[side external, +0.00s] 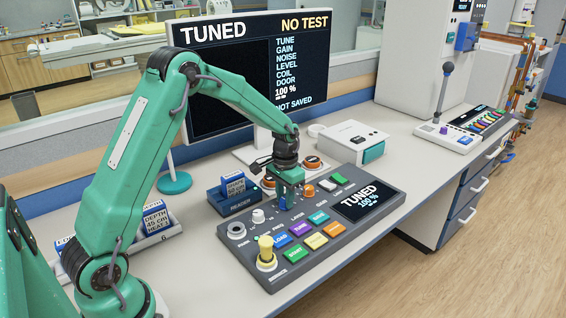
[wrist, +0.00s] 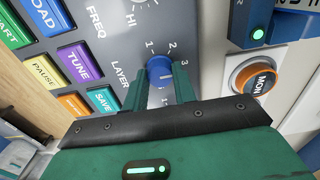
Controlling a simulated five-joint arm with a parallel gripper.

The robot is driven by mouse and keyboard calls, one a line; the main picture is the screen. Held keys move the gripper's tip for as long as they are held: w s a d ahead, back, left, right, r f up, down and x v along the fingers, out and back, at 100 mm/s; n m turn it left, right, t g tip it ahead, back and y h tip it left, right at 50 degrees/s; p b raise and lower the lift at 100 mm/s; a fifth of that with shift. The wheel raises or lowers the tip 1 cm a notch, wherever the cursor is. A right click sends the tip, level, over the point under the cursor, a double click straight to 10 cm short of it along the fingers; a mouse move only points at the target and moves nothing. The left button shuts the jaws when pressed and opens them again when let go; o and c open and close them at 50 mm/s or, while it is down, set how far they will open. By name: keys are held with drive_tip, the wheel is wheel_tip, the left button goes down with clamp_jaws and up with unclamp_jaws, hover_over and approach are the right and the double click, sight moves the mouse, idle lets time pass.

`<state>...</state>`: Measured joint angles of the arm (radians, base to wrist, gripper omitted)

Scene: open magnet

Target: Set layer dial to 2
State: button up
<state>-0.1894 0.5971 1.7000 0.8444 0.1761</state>
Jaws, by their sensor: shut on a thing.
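The layer dial (wrist: 160,68) is a small blue knob on the grey console panel in the wrist view. The word LAYER is printed beside it, and the numbers 1, 2 and 3 are printed around its far side. A small pale mark shows on the knob, but I cannot tell which number it points at. My gripper (wrist: 160,88) has one green finger on each side of the dial and is shut on it. In the side view my gripper (side external: 286,198) reaches straight down to the console (side external: 215,252), and the dial is mostly hidden there.
Coloured buttons, including TUNE (side external: 300,229) and LOAD (side external: 280,240), lie close to my gripper. A yellow-topped knob (side external: 266,250) stands up at the console's front. The blue reader (side external: 236,186) is to the left. The monitor (side external: 260,70) stands behind and reads TUNED and NO TEST.

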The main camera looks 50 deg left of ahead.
drive_tip(key=n, duration=0.4)
drive_tip(key=shift+n, duration=0.3)
drive_tip(key=n, duration=0.5)
idle(0.4)
drive_tip(key=o, duration=1)
drive_tip(key=shift+r, duration=0.15)
